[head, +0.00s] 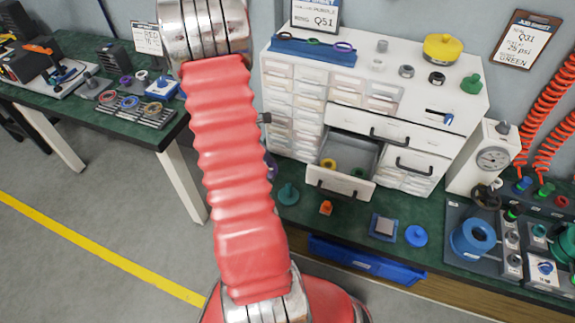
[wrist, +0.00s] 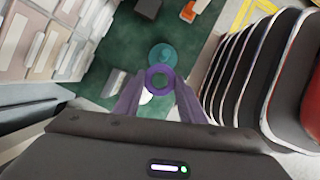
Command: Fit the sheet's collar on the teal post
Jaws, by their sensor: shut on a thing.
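The purple collar (wrist: 148,78) is a ring held between the two fingertips of my gripper (wrist: 160,84) in the wrist view. Green bench top shows through its hole. The teal post (wrist: 162,52) has a round base and stands just beyond the collar, whose edge meets it in the picture; I cannot tell the height between them. In the head view the teal post (head: 288,194) stands upright on the green bench, and a purple sliver of the collar (head: 271,166) shows beside my red arm, which hides my gripper. A job sheet (head: 316,15) reading Q51 stands on the cabinet.
A white drawer cabinet (head: 300,122) stands behind the post, with an open drawer (head: 340,184) jutting forward. An orange part (head: 326,207), a blue-edged plate (head: 383,227) and a blue disc (head: 416,236) lie to the post's right. Other rings sit on the left bench (head: 60,120).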

